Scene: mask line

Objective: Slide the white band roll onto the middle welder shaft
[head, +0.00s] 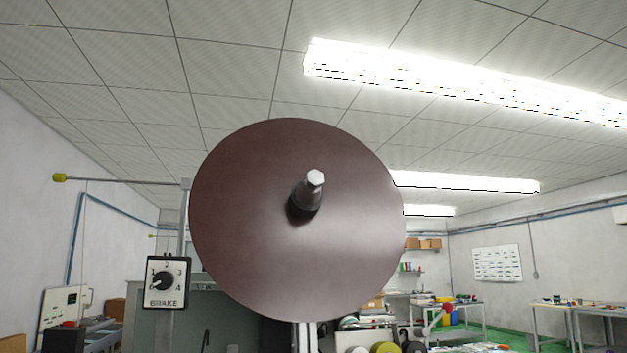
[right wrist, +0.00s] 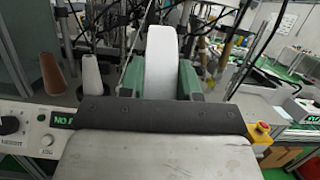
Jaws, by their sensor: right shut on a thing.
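The white band roll (right wrist: 161,62) stands upright and nearly edge-on at the upper middle of the right wrist view. My right gripper (right wrist: 161,82) is shut on it, with greenish finger parts on both sides of the roll. A bare metal shaft (head: 312,185) sticks out from the centre of a large brown disc (head: 260,240) in the head view. I cannot tell whether this is the middle welder shaft. Neither gripper shows in the head view. My left gripper is in neither view.
A brake dial box (head: 166,282) stands left of the disc. In the right wrist view, a control panel (right wrist: 28,130) lies at left, a brown cone spool (right wrist: 52,74) behind it, and a yellow box with a red button (right wrist: 260,130) at right. Cables and machinery crowd the background.

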